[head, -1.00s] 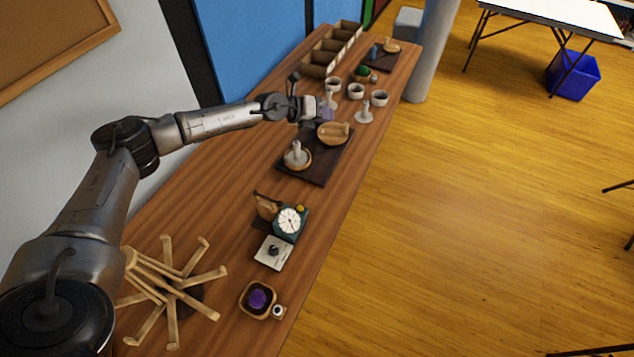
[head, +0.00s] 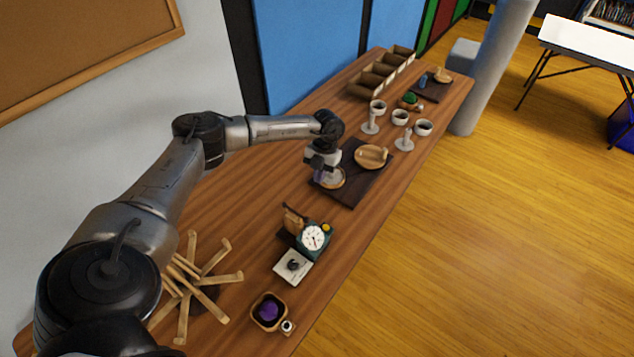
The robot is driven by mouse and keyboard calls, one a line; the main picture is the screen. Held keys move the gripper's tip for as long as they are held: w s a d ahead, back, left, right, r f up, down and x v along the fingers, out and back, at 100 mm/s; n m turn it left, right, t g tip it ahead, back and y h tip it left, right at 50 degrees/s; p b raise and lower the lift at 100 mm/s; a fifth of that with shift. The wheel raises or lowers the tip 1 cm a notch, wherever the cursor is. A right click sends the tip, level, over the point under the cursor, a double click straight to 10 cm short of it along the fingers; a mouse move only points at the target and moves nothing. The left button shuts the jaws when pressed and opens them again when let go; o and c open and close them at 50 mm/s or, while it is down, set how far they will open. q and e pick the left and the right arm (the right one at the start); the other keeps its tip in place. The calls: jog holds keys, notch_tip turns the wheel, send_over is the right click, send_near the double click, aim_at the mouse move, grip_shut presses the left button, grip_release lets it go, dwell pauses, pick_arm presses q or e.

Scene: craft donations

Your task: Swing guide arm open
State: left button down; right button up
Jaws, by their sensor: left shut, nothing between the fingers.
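My left gripper (head: 321,174) points down over the near-left part of a dark board (head: 351,194) on the long wooden table. It is shut and appears empty. Right by its fingers is a round light-wood base (head: 334,182), whose grey post is mostly hidden by the gripper; I cannot tell if they touch. A round wooden dish with a small upright peg (head: 371,156) sits at the board's far side. I cannot tell for sure which part is the guide arm. My right gripper is not in view.
Nearer stand a green scale with a white dial (head: 313,238), a pale square plate (head: 293,266), a wooden bowl with purple contents (head: 268,311) and a rack of wooden pegs (head: 206,284). Beyond are white cups (head: 400,117) and an open divided box (head: 381,75).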

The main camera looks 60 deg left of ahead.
aim_at(296, 212)
pick_arm(q)
jog(key=s+d+f+p, duration=0.2)
jog(key=s+f, duration=0.3)
jog(key=f, duration=0.3)
jog(key=shift+d+f, duration=0.25)
jog(key=shift+d, duration=0.5)
jog(key=shift+s, duration=0.15)
jog(key=shift+s+d+m, duration=0.2)
jog(key=shift+d+m, duration=0.05)
jog(key=shift+m, duration=0.15)
